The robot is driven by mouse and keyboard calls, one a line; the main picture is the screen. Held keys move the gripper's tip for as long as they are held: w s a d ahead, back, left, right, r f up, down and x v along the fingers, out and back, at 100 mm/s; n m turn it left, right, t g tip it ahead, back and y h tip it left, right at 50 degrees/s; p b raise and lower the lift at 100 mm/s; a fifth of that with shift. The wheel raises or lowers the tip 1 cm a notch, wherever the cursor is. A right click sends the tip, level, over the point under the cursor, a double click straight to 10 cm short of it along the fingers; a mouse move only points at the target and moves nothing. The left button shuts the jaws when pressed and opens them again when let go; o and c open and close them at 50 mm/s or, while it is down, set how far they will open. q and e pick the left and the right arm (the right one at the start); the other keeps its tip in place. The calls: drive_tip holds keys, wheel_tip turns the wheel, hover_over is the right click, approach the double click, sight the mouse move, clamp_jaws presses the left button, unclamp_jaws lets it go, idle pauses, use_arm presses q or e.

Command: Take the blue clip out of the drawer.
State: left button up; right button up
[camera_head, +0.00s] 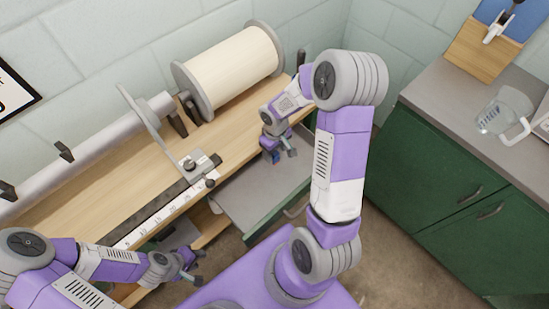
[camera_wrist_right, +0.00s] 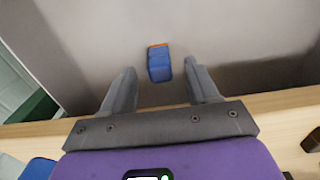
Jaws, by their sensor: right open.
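The blue clip (camera_wrist_right: 159,65), with an orange strip at its far end, lies on the grey floor of the open drawer (camera_head: 245,194). My right gripper (camera_head: 281,155) is over the drawer, pointing down and open. In the right wrist view its two fingers (camera_wrist_right: 162,92) stand apart, with the clip ahead of and between their tips, free of both. In the head view the clip is hard to tell from the gripper's tips. My left gripper (camera_head: 194,267) is at the lower left, away from the drawer, its fingers apart and nothing seen between them.
The wooden bench (camera_head: 80,195) carries a large cream roll (camera_head: 235,66), a metal bar and a white ruler (camera_head: 160,212) behind the drawer. A green cabinet (camera_head: 420,180) stands to the right. Bare floor (camera_head: 400,260) lies between it and my base.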

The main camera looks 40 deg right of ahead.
drive_tip(key=shift+f, duration=0.9)
drive_tip(key=shift+r, duration=0.1)
clamp_jaws()
